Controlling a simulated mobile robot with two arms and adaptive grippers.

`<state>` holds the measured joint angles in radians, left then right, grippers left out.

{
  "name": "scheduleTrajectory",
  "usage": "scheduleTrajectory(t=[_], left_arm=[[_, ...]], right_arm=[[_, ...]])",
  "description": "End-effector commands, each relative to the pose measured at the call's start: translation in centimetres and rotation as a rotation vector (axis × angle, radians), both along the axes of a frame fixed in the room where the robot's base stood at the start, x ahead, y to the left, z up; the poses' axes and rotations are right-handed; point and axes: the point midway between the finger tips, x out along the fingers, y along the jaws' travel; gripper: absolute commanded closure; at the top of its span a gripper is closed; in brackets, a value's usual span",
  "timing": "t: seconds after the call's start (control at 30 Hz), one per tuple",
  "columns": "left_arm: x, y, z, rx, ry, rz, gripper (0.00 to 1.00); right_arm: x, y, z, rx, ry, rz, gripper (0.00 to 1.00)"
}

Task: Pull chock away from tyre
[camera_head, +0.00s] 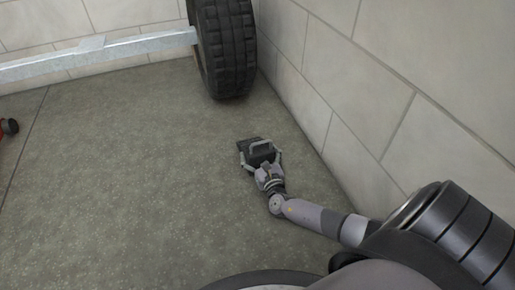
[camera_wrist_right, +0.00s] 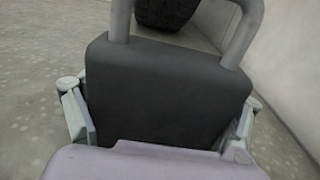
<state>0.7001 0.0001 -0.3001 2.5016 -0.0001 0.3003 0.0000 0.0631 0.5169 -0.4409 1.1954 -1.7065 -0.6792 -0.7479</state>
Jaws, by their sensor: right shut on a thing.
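The black chock (camera_head: 244,146) is on or just above the floor in the head view, clearly apart from the tyre (camera_head: 226,52). It has a grey handle (camera_head: 262,144) on it. My right gripper (camera_head: 261,160) is shut on the chock, with a finger at each side. In the right wrist view the chock (camera_wrist_right: 165,95) fills the middle between the fingers, and its handle rises at the top. The tyre (camera_wrist_right: 167,12) shows beyond it at the top edge. The chock's underside is hidden. My left gripper is not in view.
A block wall (camera_head: 345,90) runs close along the right side. A grey metal axle beam (camera_head: 100,52) extends left from the tyre. A small red and black thing (camera_head: 9,127) shows at the left edge. The floor (camera_head: 110,170) left of the chock is clear.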

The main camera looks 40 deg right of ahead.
Motion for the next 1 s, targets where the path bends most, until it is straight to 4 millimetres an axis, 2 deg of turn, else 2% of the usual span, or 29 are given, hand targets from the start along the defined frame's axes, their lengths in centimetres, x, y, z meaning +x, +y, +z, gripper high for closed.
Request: scheduleTrajectory(t=[0.23,0.27,0.3,0.47,0.83,1.0], left_arm=[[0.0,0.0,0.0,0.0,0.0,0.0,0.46],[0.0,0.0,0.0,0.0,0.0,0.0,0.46],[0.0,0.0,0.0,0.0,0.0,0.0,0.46],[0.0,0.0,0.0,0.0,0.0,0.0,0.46],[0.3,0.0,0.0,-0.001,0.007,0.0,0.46],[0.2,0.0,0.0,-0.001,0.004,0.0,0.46]], right_arm=[[0.0,0.0,0.0,0.0,-0.001,0.0,0.76],[0.0,0.0,0.0,0.0,-0.001,-0.001,0.13],[0.0,0.0,0.0,0.0,-0.001,-0.001,0.1],[0.0,0.0,0.0,0.0,0.0,0.0,0.0],[-0.2,0.1,0.0,0.0,0.0,0.0,0.0],[-2.1,0.7,-0.1,0.001,0.002,0.001,0.0]])
